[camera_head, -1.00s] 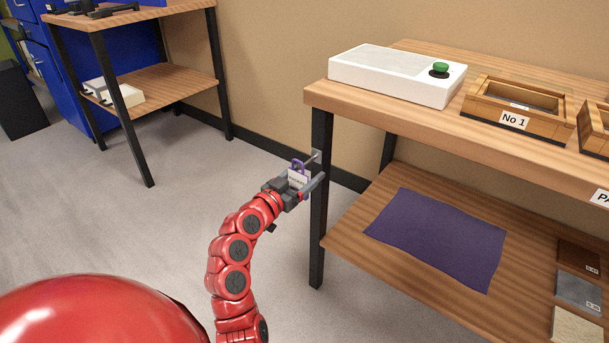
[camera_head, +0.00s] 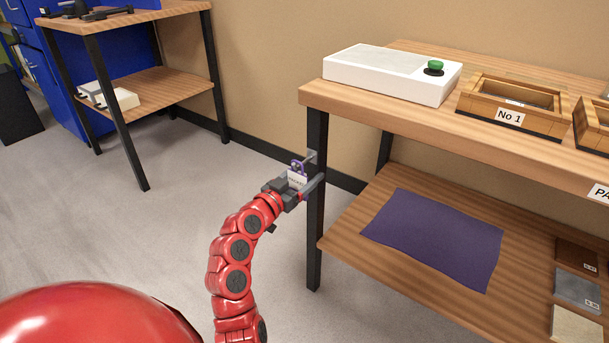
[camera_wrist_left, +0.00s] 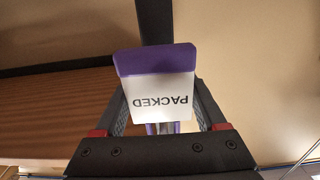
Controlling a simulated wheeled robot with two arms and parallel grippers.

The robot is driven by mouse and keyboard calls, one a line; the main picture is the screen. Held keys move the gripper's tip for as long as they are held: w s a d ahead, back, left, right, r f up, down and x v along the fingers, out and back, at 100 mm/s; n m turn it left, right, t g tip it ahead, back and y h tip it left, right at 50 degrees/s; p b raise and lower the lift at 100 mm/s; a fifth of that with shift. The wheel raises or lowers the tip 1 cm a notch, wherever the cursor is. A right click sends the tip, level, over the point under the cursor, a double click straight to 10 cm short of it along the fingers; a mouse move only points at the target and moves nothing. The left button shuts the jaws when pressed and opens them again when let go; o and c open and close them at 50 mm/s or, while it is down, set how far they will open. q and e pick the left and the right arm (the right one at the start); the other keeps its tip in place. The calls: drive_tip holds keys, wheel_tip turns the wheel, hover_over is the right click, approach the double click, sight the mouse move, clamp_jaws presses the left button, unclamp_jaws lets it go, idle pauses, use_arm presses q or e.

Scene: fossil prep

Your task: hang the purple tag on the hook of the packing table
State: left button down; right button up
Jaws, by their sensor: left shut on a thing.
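The purple tag (camera_head: 297,178) has a white label; the label reads PACKED, upside down in the left wrist view (camera_wrist_left: 160,97). My left gripper (camera_head: 297,187) is shut on the tag and holds it beside the front-left leg of the packing table (camera_head: 440,125). The tag's purple loop stands up at the hook (camera_head: 310,157), a small grey piece sticking out from that leg. I cannot tell whether the loop is around the hook or only in front of it. In the wrist view the hook is largely hidden behind the tag. My right gripper is out of view.
A white box with a green button (camera_head: 392,73) and a wooden crate marked No 1 (camera_head: 508,115) stand on the table top. A purple cloth (camera_head: 435,238) lies on the lower shelf. Another wooden table (camera_head: 150,88) stands at the back left. The floor between is clear.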

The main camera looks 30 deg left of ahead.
use_arm(q)
drive_tip(key=shift+w+f, duration=0.1)
drive_tip(key=shift+f, duration=0.15)
drive_tip(key=shift+w+d+f+b, duration=0.15)
drive_tip(key=shift+w+b, duration=0.35)
drive_tip(key=shift+w, duration=0.5)
drive_tip(key=shift+f, duration=0.1)
unclamp_jaws()
drive_tip(key=shift+s, duration=0.1)
